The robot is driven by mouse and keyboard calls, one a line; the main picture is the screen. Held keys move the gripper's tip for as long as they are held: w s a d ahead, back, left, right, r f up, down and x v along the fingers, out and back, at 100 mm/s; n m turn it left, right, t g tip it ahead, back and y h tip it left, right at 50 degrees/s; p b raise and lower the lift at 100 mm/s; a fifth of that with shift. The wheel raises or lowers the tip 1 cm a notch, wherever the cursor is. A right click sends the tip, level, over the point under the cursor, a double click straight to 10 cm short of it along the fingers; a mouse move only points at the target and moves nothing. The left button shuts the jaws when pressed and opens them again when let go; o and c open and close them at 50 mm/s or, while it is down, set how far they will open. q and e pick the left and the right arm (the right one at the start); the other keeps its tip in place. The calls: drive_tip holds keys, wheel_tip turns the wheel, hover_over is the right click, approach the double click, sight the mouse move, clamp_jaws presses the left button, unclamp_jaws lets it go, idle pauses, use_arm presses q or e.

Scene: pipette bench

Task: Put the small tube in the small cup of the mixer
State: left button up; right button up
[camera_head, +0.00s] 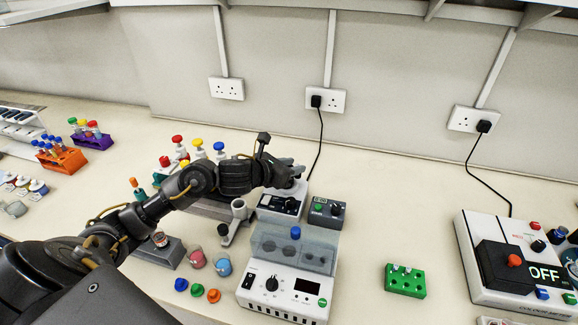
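My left arm reaches in from the left, and its gripper (284,170) is over the back of a small white-and-black device (283,205), which looks like the mixer. The gripper covers the top of this device, so its small cup is hidden. I cannot make out the fingers well enough to tell whether they are open or what they hold. No small tube shows clearly at the gripper. A green rack (405,283) on the right holds small pale tubes. My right gripper is not in view.
A white benchtop machine with a grey lid (290,250) stands in front of the mixer. A dark control box (326,212) is beside it. Pink (196,258) and blue (223,265) cups stand to the left. A large white device (520,265) is at the right. Bench between is clear.

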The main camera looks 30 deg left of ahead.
use_arm(q)
drive_tip(key=b+v, duration=0.2)
drive_tip(key=v, duration=0.9)
drive_tip(key=shift+a+f, duration=0.1)
drive_tip(key=shift+f, duration=0.05)
